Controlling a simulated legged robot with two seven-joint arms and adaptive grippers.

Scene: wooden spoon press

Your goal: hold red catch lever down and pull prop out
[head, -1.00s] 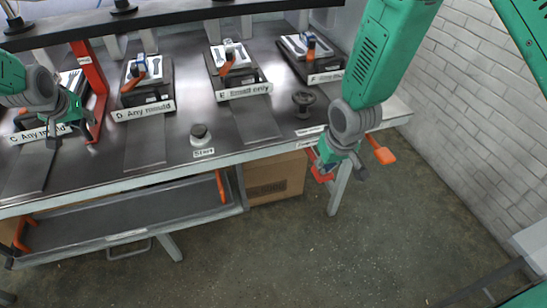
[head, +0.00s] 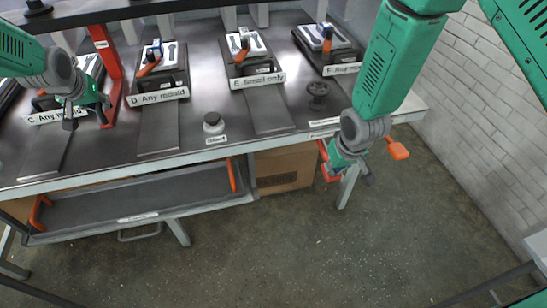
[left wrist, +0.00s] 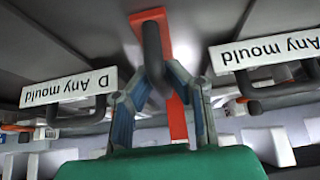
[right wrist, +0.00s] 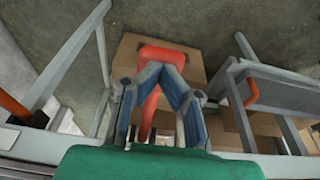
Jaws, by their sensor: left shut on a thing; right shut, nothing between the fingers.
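The red prop (head: 107,62) stands upright on the bench under the dark beam, at the left. Its dark handle (left wrist: 153,48) shows in the left wrist view. My left gripper (head: 76,116) is shut on this handle, in front of the prop. The red catch lever (head: 325,160) is under the bench's front edge at the right and is partly hidden by my right gripper (head: 362,170). In the right wrist view the lever (right wrist: 155,54) lies right at my closed, empty fingertips; I cannot tell whether they touch it.
Several mould plates with labels stand on the bench, such as D (head: 158,94) and E (head: 258,80). The start button (head: 213,122) is at the front edge. A grey tray (head: 135,190) hangs below, beside a cardboard box (head: 285,170). An orange handle (head: 397,148) is near my right wrist.

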